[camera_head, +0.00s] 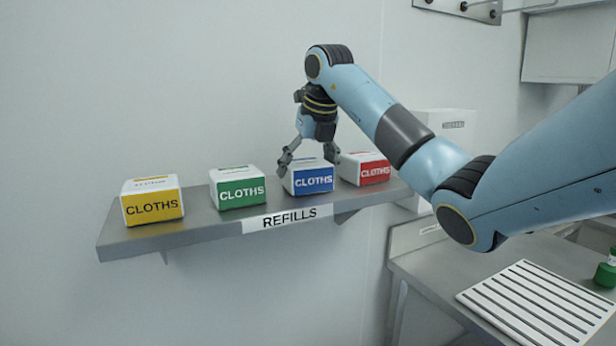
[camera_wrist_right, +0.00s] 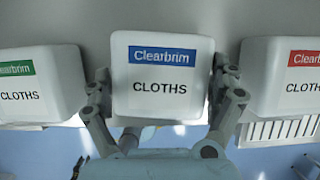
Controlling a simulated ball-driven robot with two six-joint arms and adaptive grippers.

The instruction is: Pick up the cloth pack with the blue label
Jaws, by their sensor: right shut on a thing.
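The cloth pack with the blue label (camera_head: 312,180) stands on the shelf, between the green and red packs. Its top with a blue strip shows in the right wrist view (camera_wrist_right: 160,80). My right gripper (camera_head: 308,168) reaches down over it from above. Its fingers (camera_wrist_right: 162,92) are shut on the pack, one on each side. I cannot tell any gap between the pack and the shelf. My left gripper is not in view.
A yellow pack (camera_head: 152,204) and a green pack (camera_head: 239,189) stand to the left on the shelf (camera_head: 190,221). A red pack (camera_head: 372,170) stands close on the right. A slatted white rack (camera_head: 535,303) lies on a counter at lower right.

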